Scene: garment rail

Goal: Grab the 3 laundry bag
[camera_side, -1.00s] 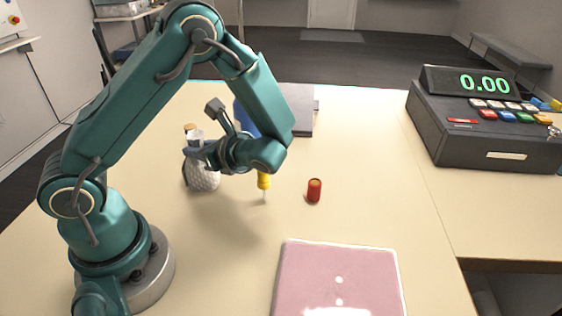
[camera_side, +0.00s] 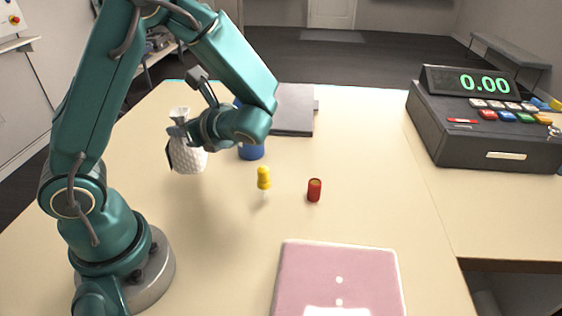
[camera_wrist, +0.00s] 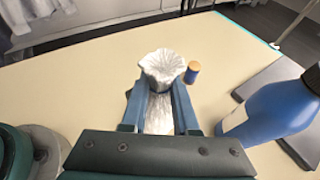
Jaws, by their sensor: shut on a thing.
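A white, dimpled bag with a gathered top (camera_side: 187,158) hangs from my gripper (camera_side: 182,131) on the left side of the table, apparently just above the top. A dark flat piece shows at its left edge. In the wrist view the bag's crumpled top (camera_wrist: 162,68) rises from between the two blue fingers of my gripper (camera_wrist: 157,100), which are shut on its neck. No number can be read on the bag.
A blue bottle (camera_wrist: 268,112) stands right of the bag, near a grey flat case (camera_side: 293,110). A small cork-topped cylinder (camera_wrist: 192,72) is just beyond the bag. A yellow pin-like object (camera_side: 264,178), a red cylinder (camera_side: 314,190), a pink pad (camera_side: 340,265) and a register (camera_side: 480,130) are further right.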

